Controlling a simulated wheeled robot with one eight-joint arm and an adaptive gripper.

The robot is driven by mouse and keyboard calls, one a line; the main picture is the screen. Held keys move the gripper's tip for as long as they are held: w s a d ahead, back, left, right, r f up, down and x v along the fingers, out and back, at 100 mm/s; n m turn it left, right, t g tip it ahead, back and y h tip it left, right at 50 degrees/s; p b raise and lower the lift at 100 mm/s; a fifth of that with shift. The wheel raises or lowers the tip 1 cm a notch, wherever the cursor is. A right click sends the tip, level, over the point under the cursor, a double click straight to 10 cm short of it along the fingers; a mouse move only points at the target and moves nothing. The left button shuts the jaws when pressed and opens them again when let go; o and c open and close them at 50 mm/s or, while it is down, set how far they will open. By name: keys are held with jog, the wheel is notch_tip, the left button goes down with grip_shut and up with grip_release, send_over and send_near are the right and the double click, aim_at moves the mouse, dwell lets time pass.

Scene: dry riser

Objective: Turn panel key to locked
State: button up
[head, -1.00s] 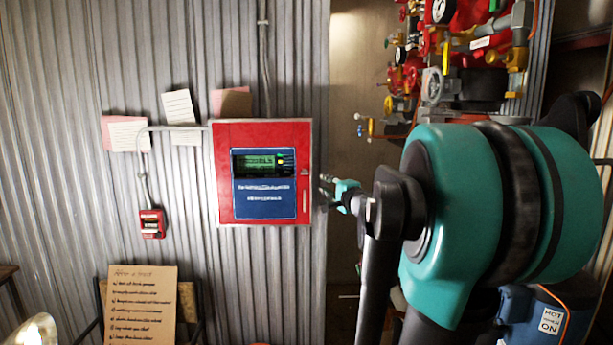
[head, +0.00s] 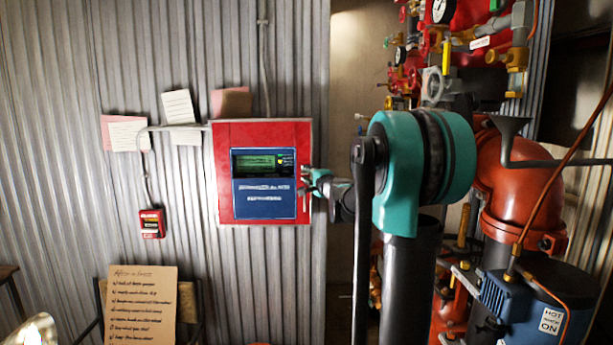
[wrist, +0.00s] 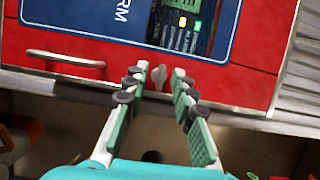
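The red panel (head: 225,205) is mounted on the corrugated wall, with a blue front plate and a lit green display (head: 262,163). In the wrist view the panel's red face (wrist: 240,52) fills the top of the picture. A small silver key (wrist: 158,76) sticks out near the panel's edge there. My gripper (wrist: 158,84) is open, with one fingertip on each side of the key in the picture. A gap shows between each finger and the key. In the head view my gripper (head: 308,180) is at the panel's right edge, and I cannot make out the key there.
A bar handle (wrist: 66,60) is on the panel, left of the fingers in the wrist view. A small red call box (head: 152,223) hangs left of the panel. Red pipes (head: 510,180) and a blue unit (head: 530,305) stand to the right, beside my arm.

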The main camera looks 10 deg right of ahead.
jog(key=shift+c, duration=0.6)
grip_shut()
jog(key=shift+n, duration=0.4)
jog(key=n+g, duration=0.1)
jog(key=n, duration=0.1)
jog(key=shift+r+n+h, duration=0.1)
jog(key=shift+n+h, duration=0.2)
jog(key=n+g+h, duration=0.1)
jog(key=n, duration=0.1)
jog(key=shift+a+r+n, duration=0.1)
jog(key=shift+n, duration=0.3)
jog(key=n+h, duration=0.1)
jog(key=n, duration=0.1)
jog(key=n+g+h, duration=0.1)
jog(key=n, duration=0.1)
jog(key=shift+w+a+r, duration=0.1)
jog(key=shift+a, duration=0.05)
jog(key=n+g+h, duration=0.1)
jog(key=n+h, duration=0.1)
jog(key=n, duration=0.1)
jog(key=shift+a+h, duration=0.1)
jog(key=shift+h, duration=0.2)
